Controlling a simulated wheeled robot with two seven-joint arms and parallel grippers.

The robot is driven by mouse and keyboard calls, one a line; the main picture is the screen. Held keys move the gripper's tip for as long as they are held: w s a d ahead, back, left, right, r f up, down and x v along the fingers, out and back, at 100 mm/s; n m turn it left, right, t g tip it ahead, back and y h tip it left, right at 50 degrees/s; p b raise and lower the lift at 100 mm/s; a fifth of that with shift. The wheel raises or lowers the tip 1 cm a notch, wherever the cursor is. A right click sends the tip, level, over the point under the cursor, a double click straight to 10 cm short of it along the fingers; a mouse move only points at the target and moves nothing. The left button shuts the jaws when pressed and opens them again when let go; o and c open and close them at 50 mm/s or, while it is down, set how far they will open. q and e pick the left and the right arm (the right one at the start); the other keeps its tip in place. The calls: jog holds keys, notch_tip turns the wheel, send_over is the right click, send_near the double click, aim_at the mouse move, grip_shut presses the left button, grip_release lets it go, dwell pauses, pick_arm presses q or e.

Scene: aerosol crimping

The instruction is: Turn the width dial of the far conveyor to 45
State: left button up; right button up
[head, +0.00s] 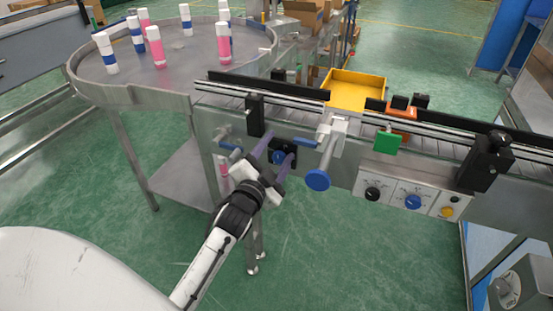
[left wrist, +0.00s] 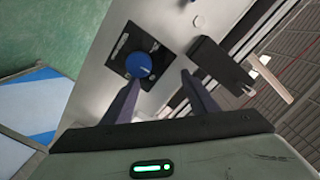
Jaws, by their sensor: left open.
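A blue dial (head: 279,157) with a white pointer line sits on a square black plate on the side of the conveyor (head: 340,165). In the left wrist view the dial (left wrist: 138,65) faces me, and its scale marks are too small to read. My left gripper (head: 274,163) is open in front of it, its two purple fingers spread toward the plate. In the wrist view the left fingers (left wrist: 162,92) are on either side and short of the dial, which lies nearer the left finger. I cannot tell whether they touch anything. My right gripper is out of view.
A blue handwheel (head: 318,180) hangs close to the right of the gripper. A control panel (head: 392,193) with black and blue knobs is further right. A round table (head: 185,75) with pink and white bottles stands at back left. A yellow bin (head: 355,90) is behind the conveyor.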

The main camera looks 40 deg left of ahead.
pick_arm(q)
notch_tip(320, 180, up, 6)
jog(key=shift+a, duration=0.15)
jog(key=n+b, duration=0.4)
jog(key=n, duration=0.3)
send_near(278, 158)
jog(key=p+x, duration=0.1)
jog(key=x, duration=0.5)
jog(key=shift+w, duration=0.3)
jog(key=shift+w+a+f, duration=0.1)
jog(key=shift+w, duration=0.5)
jog(key=c, duration=1.1)
jog(key=shift+o, duration=0.3)
